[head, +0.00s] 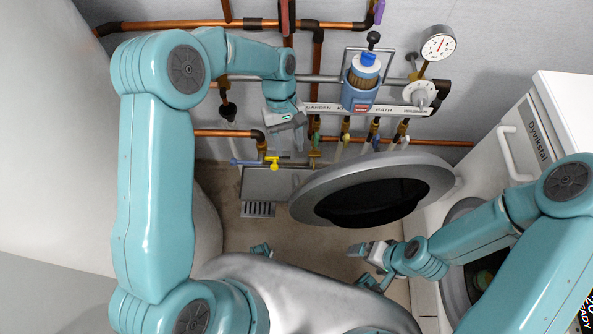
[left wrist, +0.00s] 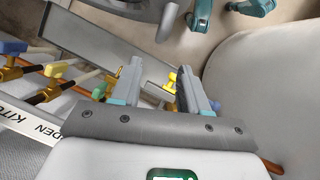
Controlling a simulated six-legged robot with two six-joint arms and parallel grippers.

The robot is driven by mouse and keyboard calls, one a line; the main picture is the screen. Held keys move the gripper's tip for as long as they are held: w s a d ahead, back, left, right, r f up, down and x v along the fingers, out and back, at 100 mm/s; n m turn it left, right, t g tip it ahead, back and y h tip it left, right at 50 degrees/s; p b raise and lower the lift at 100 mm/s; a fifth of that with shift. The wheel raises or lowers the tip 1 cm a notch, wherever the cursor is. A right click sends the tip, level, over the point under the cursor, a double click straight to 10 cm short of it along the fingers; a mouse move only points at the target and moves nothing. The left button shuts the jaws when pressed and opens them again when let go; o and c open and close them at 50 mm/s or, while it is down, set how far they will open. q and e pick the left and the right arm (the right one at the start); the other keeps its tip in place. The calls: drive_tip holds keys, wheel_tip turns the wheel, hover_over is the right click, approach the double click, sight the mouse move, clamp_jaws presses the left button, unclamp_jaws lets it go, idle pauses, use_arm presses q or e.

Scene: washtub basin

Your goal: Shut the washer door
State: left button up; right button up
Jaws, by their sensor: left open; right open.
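The washer (head: 505,150) is white and stands at the right, its front opening (head: 455,290) partly hidden by my right arm. Its round door, a grey ring with dark glass (head: 372,203), stands swung open, out to the left of the washer front. My right gripper (head: 366,262) is open and empty, below the door in the head view and apart from it. My left gripper (head: 288,138) is open by the pipes, up and left of the door. In the left wrist view its two fingers (left wrist: 160,88) are apart, with nothing held between them.
Copper pipes (head: 200,24), a gauge (head: 438,43), a blue filter housing (head: 361,82) and valves with coloured handles, including a yellow one (head: 272,162), line the back wall. A floor drain (head: 258,209) lies left of the door. A pale rounded tub wall stands at left.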

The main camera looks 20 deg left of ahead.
sight(294, 178)
use_arm(q)
drive_tip(key=b+x, duration=0.2)
drive_tip(key=x, duration=0.9)
drive_tip(key=shift+s+d+f+b, duration=0.1)
drive_tip(key=shift+s+f+b, duration=0.15)
drive_tip(key=shift+s+b, duration=0.05)
clamp_jaws()
